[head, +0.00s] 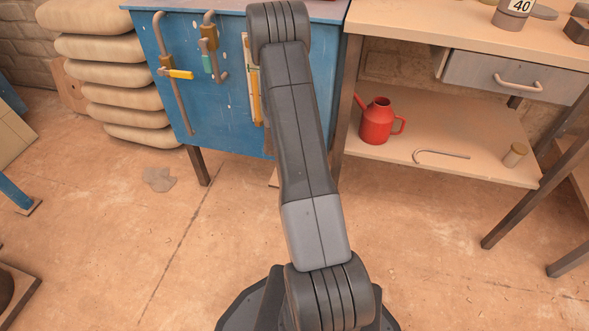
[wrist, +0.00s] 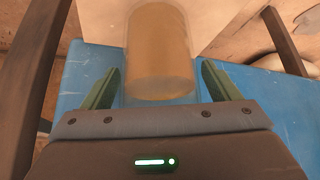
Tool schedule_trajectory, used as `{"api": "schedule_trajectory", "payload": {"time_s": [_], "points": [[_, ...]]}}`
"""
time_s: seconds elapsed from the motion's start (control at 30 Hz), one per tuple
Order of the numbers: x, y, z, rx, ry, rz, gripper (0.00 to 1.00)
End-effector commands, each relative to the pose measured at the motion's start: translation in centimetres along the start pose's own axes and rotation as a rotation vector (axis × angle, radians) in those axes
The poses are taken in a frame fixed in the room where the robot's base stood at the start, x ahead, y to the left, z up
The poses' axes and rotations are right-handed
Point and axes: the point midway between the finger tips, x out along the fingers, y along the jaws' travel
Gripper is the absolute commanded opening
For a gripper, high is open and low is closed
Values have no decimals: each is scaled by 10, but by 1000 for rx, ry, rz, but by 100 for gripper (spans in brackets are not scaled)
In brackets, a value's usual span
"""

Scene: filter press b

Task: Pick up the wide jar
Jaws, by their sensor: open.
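A clear jar with a brown-orange filling (wrist: 160,45) stands large in the upper middle of the wrist view. It looks wide and is probably the wide jar. My gripper (wrist: 160,78) is open, with one green finger on each side of the jar's near end. A gap shows between each finger and the jar, and neither finger appears to touch it. How deep the jar sits between the fingers is hard to tell.
A blue bench (head: 180,95) with hanging tools stands ahead. Right of it is a wooden table (head: 430,32) with a grey drawer (head: 520,80). Stacked sacks (head: 105,50) stand left.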

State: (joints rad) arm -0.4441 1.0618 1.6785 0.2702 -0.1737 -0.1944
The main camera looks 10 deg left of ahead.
Motion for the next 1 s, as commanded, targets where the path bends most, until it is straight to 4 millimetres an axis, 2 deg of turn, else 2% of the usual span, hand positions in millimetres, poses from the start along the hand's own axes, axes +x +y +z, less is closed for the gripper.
{"api": "schedule_trajectory", "payload": {"time_s": [0.03, 0.3, 0.67, 0.77, 1.0], "points": [[0, 0, 0, 0, 0, 0, 77], [0, 0, 0, 0, 1, 0, 26], [-6, -1, -2, 0, 1, 0, 26], [-13, -2, -4, -1, 1, 0, 26], [-45, -2, -25, 2, 3, 0, 26]]}}
